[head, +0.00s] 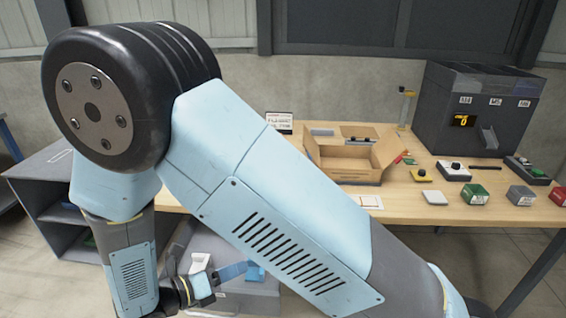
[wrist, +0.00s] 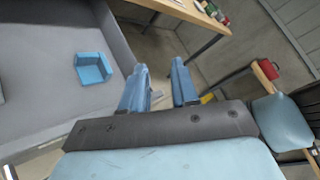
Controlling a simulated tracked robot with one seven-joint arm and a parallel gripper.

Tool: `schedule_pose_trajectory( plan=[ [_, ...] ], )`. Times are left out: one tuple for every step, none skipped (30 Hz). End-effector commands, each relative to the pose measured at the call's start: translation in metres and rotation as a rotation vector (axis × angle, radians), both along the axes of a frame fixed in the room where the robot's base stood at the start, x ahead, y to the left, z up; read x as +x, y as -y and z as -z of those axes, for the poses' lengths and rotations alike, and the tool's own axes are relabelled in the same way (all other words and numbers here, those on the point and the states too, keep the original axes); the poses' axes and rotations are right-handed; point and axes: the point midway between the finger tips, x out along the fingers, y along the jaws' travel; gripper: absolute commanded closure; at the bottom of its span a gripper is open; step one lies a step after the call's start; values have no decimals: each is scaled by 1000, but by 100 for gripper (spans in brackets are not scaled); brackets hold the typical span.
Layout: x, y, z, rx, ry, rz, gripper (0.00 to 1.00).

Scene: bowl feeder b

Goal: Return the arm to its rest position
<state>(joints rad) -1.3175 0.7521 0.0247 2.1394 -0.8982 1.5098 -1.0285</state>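My arm fills the left and middle of the head view, with its upper links folded across the picture. My gripper shows in the wrist view (wrist: 160,80) as two blue fingers with a clear gap between them and nothing in the gap. It is open and empty. In the head view the wrist end is low down, left of centre, beside a grey container (head: 262,296), and the forearm partly hides that area. A blue angled piece (wrist: 93,68) lies on the grey surface left of the fingers in the wrist view, apart from them.
A wooden workbench (head: 450,207) stands at the right with an open cardboard box (head: 345,176), a dark machine (head: 470,110) and several small parts, including a green box (head: 474,194). A dark grey shelf unit (head: 65,215) stands at the left. Bare floor shows below the bench.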

Motion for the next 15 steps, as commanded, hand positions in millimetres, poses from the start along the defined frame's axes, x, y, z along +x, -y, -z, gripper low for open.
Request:
schedule_pose_trajectory(
  plan=[
    [10,10,-13,58,13,59,71],
    [15,16,-20,90,22,95,71],
    [20,24,-28,132,33,139,71],
    [24,30,-34,164,43,173,71],
    [28,36,-40,195,53,208,71],
    [33,44,-48,237,69,253,71],
    [36,50,-53,269,80,287,71],
    [40,57,-59,298,91,321,71],
    [44,65,-67,338,108,368,71],
    [47,71,-73,371,121,401,71],
    [49,78,-78,401,135,437,71],
    [53,86,-85,440,153,483,71],
    [55,93,-90,470,169,517,71],
    [57,99,-96,501,184,553,71],
    [59,108,-103,540,205,599,71]
  ],
)
